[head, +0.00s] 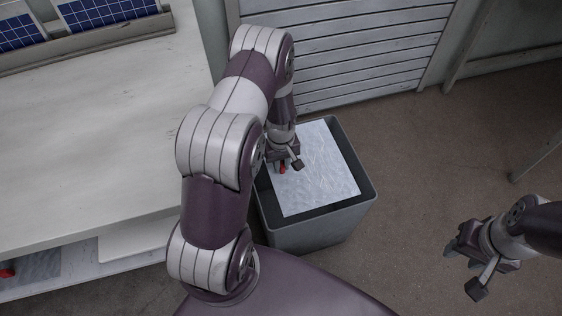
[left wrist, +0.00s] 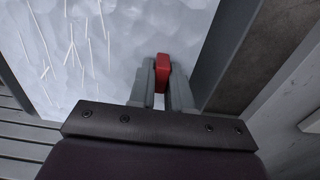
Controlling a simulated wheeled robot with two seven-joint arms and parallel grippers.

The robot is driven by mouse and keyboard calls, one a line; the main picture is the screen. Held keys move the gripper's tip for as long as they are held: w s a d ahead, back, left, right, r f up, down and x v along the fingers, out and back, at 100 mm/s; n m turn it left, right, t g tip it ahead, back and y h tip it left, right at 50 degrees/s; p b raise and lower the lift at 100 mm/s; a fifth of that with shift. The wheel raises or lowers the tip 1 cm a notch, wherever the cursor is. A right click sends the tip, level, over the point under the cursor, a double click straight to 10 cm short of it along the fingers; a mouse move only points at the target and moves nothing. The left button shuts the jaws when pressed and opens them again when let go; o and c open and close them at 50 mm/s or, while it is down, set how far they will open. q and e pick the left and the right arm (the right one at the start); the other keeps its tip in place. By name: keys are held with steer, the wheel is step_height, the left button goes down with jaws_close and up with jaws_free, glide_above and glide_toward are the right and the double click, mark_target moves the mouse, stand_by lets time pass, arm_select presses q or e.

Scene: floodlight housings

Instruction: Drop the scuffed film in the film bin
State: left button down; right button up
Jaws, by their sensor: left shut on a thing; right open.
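The scuffed film (head: 318,172) is a pale, translucent sheet with white scratch lines. It is over the mouth of the grey film bin (head: 310,232), inside the rim outline in the head view. My left gripper (head: 284,167) is shut on a red tab at the film's edge; the tab (left wrist: 163,72) sits between the fingers in the left wrist view, with the film (left wrist: 90,50) spreading beyond. I cannot tell how far the film is above the bin's bottom. My right gripper (head: 472,250) is open and empty, over the floor to the right.
A pale workbench (head: 90,130) stands at the left, with dark blue solar panels (head: 105,12) in a rack at its back. Another red tab (head: 8,271) shows on a lower shelf. A slatted shutter (head: 345,50) is behind the bin. The floor (head: 430,150) right of the bin is clear.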

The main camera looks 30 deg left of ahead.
arm_select(q)
steer(key=c, duration=1)
jaws_free()
step_height(320, 180, up, 13)
steer(key=p, duration=0.4)
steer(key=shift+f+p, duration=0.1)
steer(key=shift+p, duration=0.2)
